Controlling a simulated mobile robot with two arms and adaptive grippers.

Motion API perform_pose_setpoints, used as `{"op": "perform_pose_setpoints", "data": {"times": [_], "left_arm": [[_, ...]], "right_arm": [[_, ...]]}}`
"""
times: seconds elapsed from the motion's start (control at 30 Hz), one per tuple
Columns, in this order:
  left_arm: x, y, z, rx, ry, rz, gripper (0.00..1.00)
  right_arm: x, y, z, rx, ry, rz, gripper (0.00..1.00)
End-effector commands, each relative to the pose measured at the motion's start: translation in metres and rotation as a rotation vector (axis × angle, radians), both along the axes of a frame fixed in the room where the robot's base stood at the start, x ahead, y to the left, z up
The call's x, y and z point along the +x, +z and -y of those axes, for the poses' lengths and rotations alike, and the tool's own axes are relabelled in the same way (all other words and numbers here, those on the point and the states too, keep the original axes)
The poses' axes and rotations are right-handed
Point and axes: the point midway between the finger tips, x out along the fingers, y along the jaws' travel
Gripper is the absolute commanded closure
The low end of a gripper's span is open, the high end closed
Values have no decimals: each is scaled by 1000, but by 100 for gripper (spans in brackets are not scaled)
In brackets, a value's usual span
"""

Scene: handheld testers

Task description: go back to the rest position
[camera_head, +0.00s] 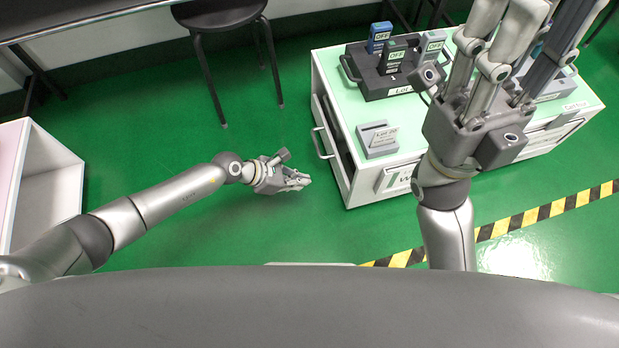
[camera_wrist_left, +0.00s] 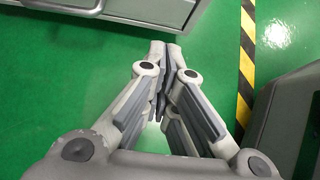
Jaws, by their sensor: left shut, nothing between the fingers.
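My left gripper (camera_head: 302,182) is over the green floor, left of the white cabinet, in the head view. In the left wrist view its fingers (camera_wrist_left: 165,75) meet at the tips, shut and empty. My right gripper (camera_head: 545,14) is large and close to the head camera, in front of the cabinet's right part. Its fingers point up the picture and stand apart; their tips reach the top edge. On the cabinet a blue tester (camera_head: 379,36), a dark tester (camera_head: 393,56) and a grey tester (camera_head: 431,45) stand in a black holder (camera_head: 372,84).
The white cabinet (camera_head: 335,130) with a pale green top also bears a grey stand (camera_head: 377,140). A black stool (camera_head: 220,14) stands behind. A white shelf unit (camera_head: 60,175) is at the left. A yellow-black floor stripe (camera_head: 545,215) runs at the right. Green floor around my left gripper is clear.

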Motion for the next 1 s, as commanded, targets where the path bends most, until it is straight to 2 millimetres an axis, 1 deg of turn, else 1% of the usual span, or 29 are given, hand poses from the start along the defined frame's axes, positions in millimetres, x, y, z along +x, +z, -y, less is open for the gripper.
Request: {"op": "perform_pose_setpoints", "data": {"times": [0.03, 0.1, 0.37, 0.47, 0.57, 0.6, 0.67, 0.7, 0.77, 0.8, 0.87, 0.9, 0.97, 1.0], "left_arm": [[-1, 5, -4, 1, 0, 0, 100], [-2, 7, -6, 0, 0, 0, 100], [-3, 8, -7, -3, 1, -2, 100], [-9, 17, 7, -51, 17, -36, 100], [-27, 42, 40, -179, 56, -133, 100], [-37, 58, 58, -252, 76, -192, 100], [-52, 89, 85, -380, 112, -298, 100], [-63, 114, 102, -473, 132, -379, 100], [-76, 153, 122, -609, 158, -504, 100], [-85, 181, 133, -701, 169, -588, 100], [-96, 225, 143, -837, 178, -721, 100], [-102, 255, 147, -927, 179, -811, 100], [-109, 301, 146, -1059, 168, -945, 100], [-113, 331, 142, -1147, 155, -1035, 100]], "right_arm": [[0, 0, 0, 0, 0, -10, 66], [0, -1, 0, 1, 1, -15, 66], [-1, -3, 0, 1, 2, -18, 66], [-1, -3, 0, 1, 2, -20, 66], [-1, -3, 1, 1, 1, -24, 66], [-1, -3, 1, 2, 2, -26, 66], [-1, -4, 1, 2, 2, -30, 66], [-2, -4, 1, 2, 2, -33, 66], [-2, -5, 1, 3, 2, -39, 66], [-2, -5, 1, 3, 2, -42, 66], [-2, -6, 1, 3, 3, -47, 66], [-2, -6, 1, 3, 3, -51, 66], [-3, -7, 2, 4, 3, -55, 66], [-3, -7, 2, 4, 3, -58, 66]]}}
